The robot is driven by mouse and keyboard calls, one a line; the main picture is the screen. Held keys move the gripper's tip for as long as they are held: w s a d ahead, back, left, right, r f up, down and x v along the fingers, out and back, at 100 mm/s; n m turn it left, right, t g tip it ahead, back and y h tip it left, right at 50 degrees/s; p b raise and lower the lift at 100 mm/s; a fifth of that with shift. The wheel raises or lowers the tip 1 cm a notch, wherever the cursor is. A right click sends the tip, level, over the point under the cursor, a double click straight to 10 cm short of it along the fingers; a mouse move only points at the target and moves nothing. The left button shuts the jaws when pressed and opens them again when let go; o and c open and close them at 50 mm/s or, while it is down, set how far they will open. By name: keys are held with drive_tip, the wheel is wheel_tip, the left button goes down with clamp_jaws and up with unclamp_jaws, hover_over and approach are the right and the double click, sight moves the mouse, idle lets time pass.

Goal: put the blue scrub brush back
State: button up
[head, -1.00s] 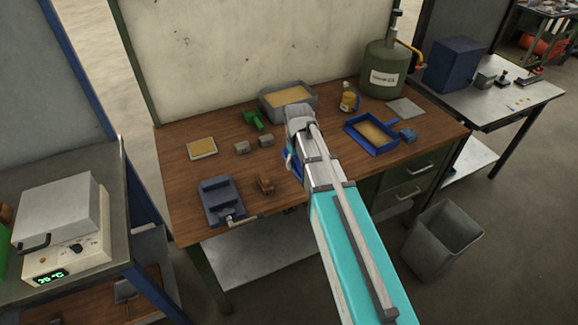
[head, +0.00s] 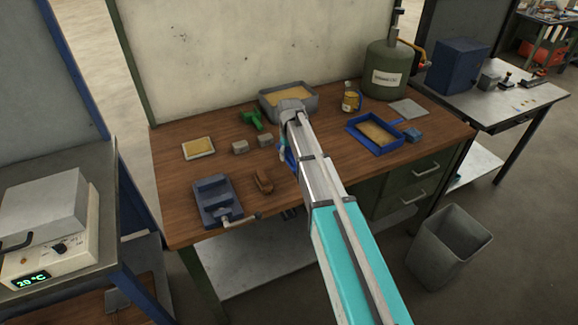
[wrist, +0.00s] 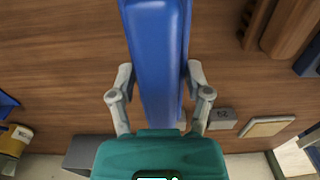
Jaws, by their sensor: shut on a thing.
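The blue scrub brush (wrist: 158,60) shows in the wrist view as a long blue body between my fingers. My gripper (wrist: 158,85) is shut on it, one finger on each side. In the head view my gripper and wrist are over the middle of the wooden bench, and my arm hides most of the brush; only a bit of blue (head: 283,150) shows beside the arm. I cannot tell the gap between the brush and the bench top.
On the bench (head: 330,170) are a grey tray (head: 268,110), a blue tray (head: 365,143), a bottle (head: 350,98), a green tool (head: 253,120), grey blocks (head: 240,147), a brown brush (head: 263,182) and a vise (head: 210,202). A grey bin (head: 448,248) stands on the floor.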

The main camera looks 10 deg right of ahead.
sight(289, 161)
drive_tip(key=shift+w+f, duration=0.2)
idle(0.3)
drive_tip(key=shift+w+f+b, duration=0.4)
drive_tip(key=shift+f+b, duration=0.4)
drive_tip(key=shift+b, duration=0.05)
drive_tip(key=shift+f+b, duration=1.2)
drive_tip(key=shift+f, duration=0.15)
drive_tip(key=o, duration=1)
drive_tip(key=shift+r, duration=0.2)
wheel_tip(289, 161, up, 12)
drive_tip(key=p, duration=1.2)
